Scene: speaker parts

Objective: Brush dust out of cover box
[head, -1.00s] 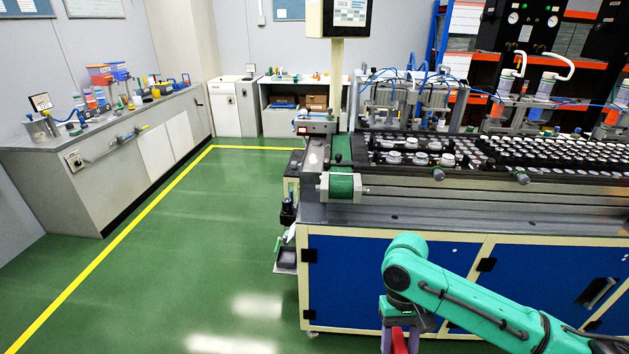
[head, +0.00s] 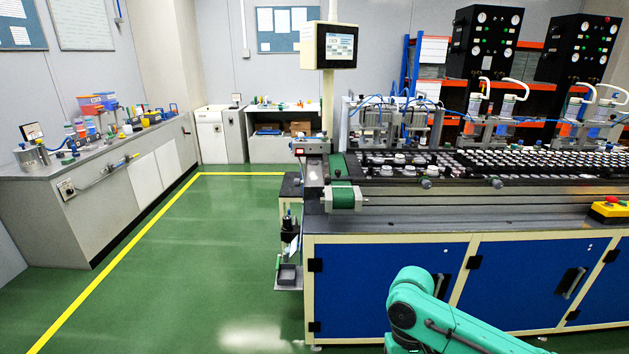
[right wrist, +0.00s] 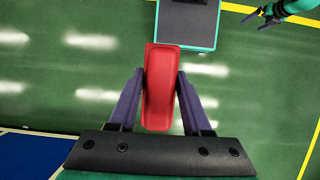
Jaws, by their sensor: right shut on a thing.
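In the right wrist view my right gripper (right wrist: 160,84) is shut on a red, long, rounded block (right wrist: 158,90). The block lies lengthwise between the two purple fingers, above the green floor. I cannot tell whether it is the cover box or another part, and no dust or brush can be made out. In the head view only my teal right arm shows at the bottom; its gripper is below the frame. My left gripper (right wrist: 261,14) shows at the top right of the right wrist view, its two dark fingers apart and nothing visible between them.
A long machine bench (head: 440,215) with blue doors stands ahead to the right, with a screen (head: 336,46) above it. A grey side counter (head: 110,180) with coloured bottles and tools runs along the left wall. Open green floor (head: 190,270) with a yellow line lies between them.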

